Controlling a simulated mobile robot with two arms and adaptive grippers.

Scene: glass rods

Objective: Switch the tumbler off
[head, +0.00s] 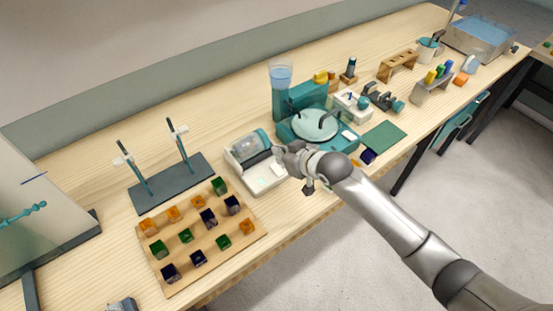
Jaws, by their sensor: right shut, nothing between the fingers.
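The tumbler (246,143) is a clear barrel with a teal end, lying on its side in a white base (240,168) near the middle of the bench. The front of the base carries small pale controls (262,183); whether the switch is on or off is too small to tell. My right gripper (281,153) is shut and empty. It is at the right side of the base, close to the barrel's end; I cannot tell if it touches. It hides part of the base's right edge. My left gripper does not show.
A teal machine with a round disc (314,124) stands right behind my right gripper. A wooden board (190,262) with several coloured cubes lies to the front left. A dark rack (172,184) with two upright rods stands left. A green mat (384,136) lies right.

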